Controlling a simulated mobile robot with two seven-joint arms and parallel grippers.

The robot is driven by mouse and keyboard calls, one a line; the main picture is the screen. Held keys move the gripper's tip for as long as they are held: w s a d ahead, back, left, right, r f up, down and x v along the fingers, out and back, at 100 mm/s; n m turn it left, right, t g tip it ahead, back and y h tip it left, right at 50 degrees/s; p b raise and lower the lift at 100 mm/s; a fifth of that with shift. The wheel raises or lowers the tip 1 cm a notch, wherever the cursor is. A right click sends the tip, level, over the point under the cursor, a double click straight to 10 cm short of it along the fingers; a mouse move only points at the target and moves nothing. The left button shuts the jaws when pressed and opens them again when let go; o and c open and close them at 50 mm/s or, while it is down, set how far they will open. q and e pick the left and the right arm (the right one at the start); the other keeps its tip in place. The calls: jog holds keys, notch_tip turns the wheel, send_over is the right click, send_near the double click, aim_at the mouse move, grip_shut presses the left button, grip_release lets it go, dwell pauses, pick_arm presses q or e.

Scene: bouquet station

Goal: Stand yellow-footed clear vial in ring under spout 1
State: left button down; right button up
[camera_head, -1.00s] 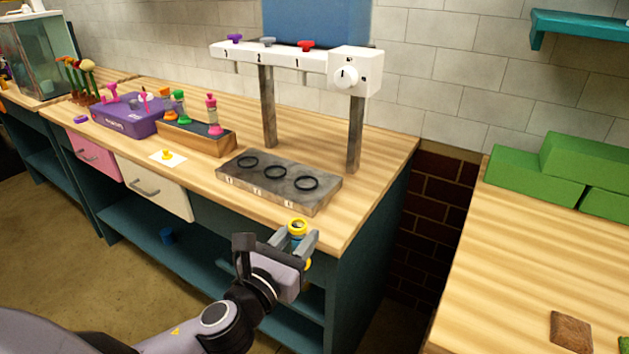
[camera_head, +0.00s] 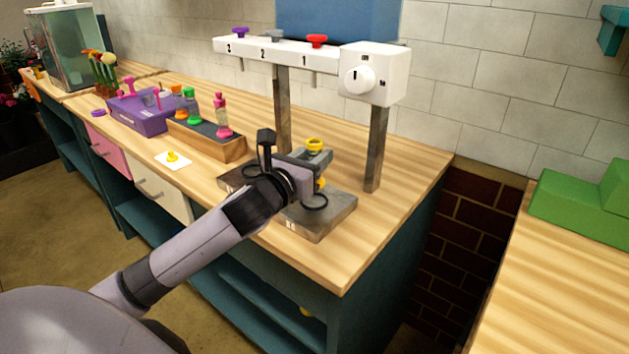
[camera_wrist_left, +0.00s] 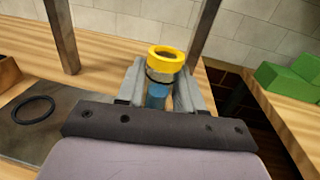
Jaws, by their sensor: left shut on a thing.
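My left gripper (camera_head: 318,163) is shut on the yellow-footed clear vial (camera_head: 315,146) and holds it upright over the right part of the dark base plate (camera_head: 323,224). The vial's yellow rim shows above the fingers and a bit of its yellow foot below. In the left wrist view the vial (camera_wrist_left: 157,95) looks bluish between the fingers. The ring under spout 1 (camera_head: 315,203) lies just below the foot; I cannot tell whether they touch. Spout 1 (camera_head: 313,79) hangs above, below the red knob. My arm hides much of the plate. My right gripper is not in view.
Two metal posts (camera_head: 376,150) carry the white dispenser bar (camera_head: 260,50) behind the plate. A wooden rack (camera_head: 225,148) with pink- and green-footed vials, a purple box (camera_head: 140,118) and a white card (camera_head: 172,162) stand left. The counter's right end (camera_head: 400,205) is clear.

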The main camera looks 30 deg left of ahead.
pick_arm(q)
notch_tip(320, 180, down, 4)
jog(key=shift+f+b, duration=0.1)
jog(key=shift+b, duration=0.2)
jog(key=c, duration=1.1)
grip_release()
jog(key=shift+f, duration=0.15)
jog(key=o, duration=0.4)
jog(key=shift+r, duration=0.2)
jog(key=shift+s+d+b, duration=0.15)
jog(key=shift+s+b, duration=0.15)
jog(key=shift+s, duration=2.7)
jog(key=shift+s+d+b, duration=0.15)
jog(key=shift+s+b, duration=0.1)
jog(key=shift+s, duration=2.75)
